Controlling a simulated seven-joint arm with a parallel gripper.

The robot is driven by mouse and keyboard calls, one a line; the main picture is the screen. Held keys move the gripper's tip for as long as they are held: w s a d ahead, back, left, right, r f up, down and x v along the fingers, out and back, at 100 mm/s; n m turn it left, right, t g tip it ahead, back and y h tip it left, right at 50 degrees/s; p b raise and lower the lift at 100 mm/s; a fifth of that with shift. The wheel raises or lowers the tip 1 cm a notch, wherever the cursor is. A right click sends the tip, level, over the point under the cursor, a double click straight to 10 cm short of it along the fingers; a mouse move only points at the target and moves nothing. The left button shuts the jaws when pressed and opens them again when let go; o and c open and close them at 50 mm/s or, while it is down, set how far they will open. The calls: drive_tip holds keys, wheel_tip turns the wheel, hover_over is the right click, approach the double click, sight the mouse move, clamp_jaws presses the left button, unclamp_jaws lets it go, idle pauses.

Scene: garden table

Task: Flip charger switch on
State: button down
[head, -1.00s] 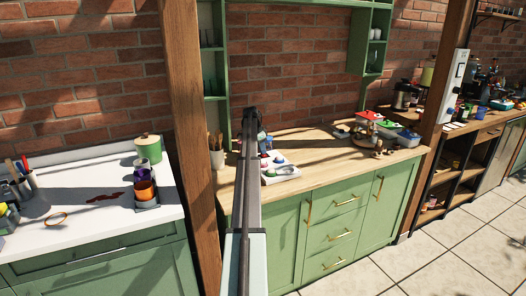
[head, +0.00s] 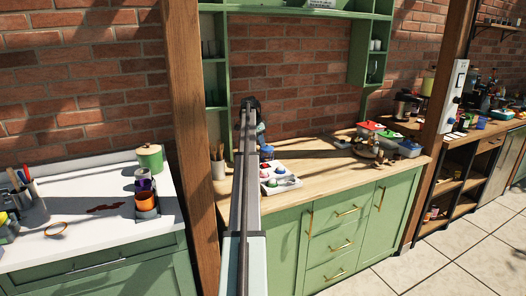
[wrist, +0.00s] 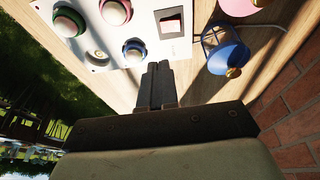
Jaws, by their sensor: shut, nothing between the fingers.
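A white panel (head: 290,184) lies on the wooden counter in the head view, just right of my arm. In the wrist view the panel (wrist: 143,45) carries a rocker switch (wrist: 171,21) in a dark frame, with a pale and reddish face. Several round coloured buttons sit to its left. My gripper (wrist: 159,68) is shut and empty, its fingertips pointing at the panel's near edge, short of the switch. I cannot tell whether the tips touch the panel. In the head view my arm hides part of the gripper.
A blue lantern-like object (wrist: 228,58) stands right of the panel, close to the fingers, with a pink item (wrist: 242,5) beyond it. A brick wall (wrist: 296,112) is at the right. A utensil cup (head: 218,169) and lidded containers (head: 388,137) stand on the counter.

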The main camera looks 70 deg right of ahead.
drive_tip(key=shift+s+a+v, duration=0.1)
drive_tip(key=shift+a+v, duration=0.05)
drive_tip(key=shift+v, duration=0.6)
drive_tip(key=shift+s+a+v, duration=0.1)
drive_tip(key=shift+v, duration=0.6)
